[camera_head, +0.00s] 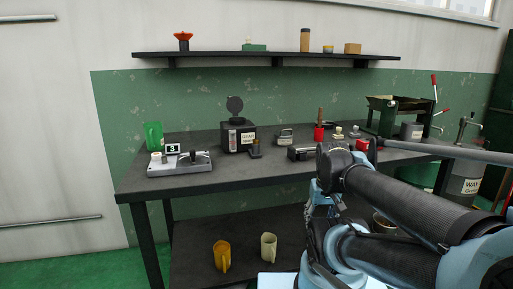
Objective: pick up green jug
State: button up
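The green jug (153,135) stands upright on the dark workbench (225,175), near its left back corner. The grey device with the "3" sign partly covers its lower part. My arm reaches in from the right in front of the bench. What looks like my gripper (320,203) is near the bench's front edge, far to the right of the jug and apart from it. Its fingers are small and partly hidden by my arm links, so I cannot tell whether they are open.
The grey device (180,168) stands just in front of the jug. A black grinder-like machine (238,137) is right of it. A yellow jug (222,255) and a beige jug (268,247) stand on the lower shelf. A wall shelf (225,55) hangs above the bench.

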aim_at(153, 133)
jog(key=u, duration=1.35)
